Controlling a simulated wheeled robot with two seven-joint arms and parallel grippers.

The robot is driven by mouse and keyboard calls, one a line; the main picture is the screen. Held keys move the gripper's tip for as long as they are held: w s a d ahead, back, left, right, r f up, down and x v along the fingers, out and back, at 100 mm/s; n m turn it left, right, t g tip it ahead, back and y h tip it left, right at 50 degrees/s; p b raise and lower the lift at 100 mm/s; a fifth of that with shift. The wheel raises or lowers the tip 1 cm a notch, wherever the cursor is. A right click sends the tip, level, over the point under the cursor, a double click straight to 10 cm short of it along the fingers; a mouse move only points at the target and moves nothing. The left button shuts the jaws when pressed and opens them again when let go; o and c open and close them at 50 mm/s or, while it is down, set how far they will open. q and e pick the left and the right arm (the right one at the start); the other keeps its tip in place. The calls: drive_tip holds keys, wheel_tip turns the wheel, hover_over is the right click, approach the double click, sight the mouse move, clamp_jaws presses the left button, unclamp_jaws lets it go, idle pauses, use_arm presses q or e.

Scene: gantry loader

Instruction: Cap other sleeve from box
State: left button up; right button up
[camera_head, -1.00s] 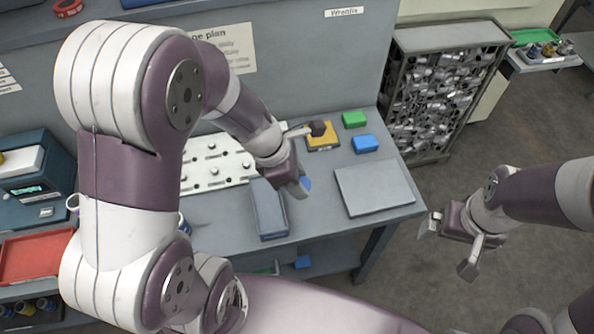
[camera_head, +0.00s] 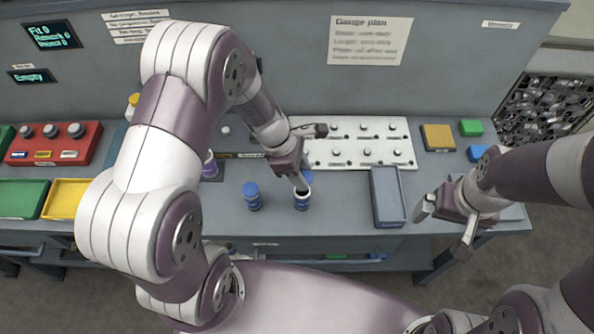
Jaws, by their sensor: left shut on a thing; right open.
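My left gripper (camera_head: 302,182) is shut on a small blue cap (camera_head: 308,175), mostly hidden by the finger. It is just above a dark blue sleeve (camera_head: 302,202) with a pale band, standing upright on the bench with a dark open top. Whether the cap touches the sleeve I cannot tell. Another sleeve (camera_head: 252,202) stands to the left with a blue cap on top. A grey-blue box (camera_head: 375,196) lies to the right; its inside looks empty from here. My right gripper (camera_head: 445,228) is open and empty near the bench's front right edge.
A white pegged plate (camera_head: 345,155) lies behind the sleeve. A purple-banded part (camera_head: 209,166) stands by my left arm. Red (camera_head: 85,150), green (camera_head: 22,198) and yellow (camera_head: 64,198) trays are at left.

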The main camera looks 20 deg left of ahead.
use_arm(q)
drive_tip(key=shift+f+b, duration=0.3)
drive_tip(key=shift+f, duration=0.15)
drive_tip(key=shift+a+f+b, duration=0.35)
drive_tip(key=shift+f+b, duration=0.3)
drive_tip(key=shift+f, duration=0.1)
drive_tip(key=shift+f+b, duration=0.3)
drive_tip(key=shift+b, duration=0.05)
drive_tip(key=f+b, duration=0.2)
drive_tip(key=f, duration=0.1)
drive_tip(key=shift+s+d, duration=0.1)
drive_tip(key=shift+s, duration=0.1)
drive_tip(key=shift+f+b, duration=0.1)
drive_tip(key=shift+b, duration=0.2)
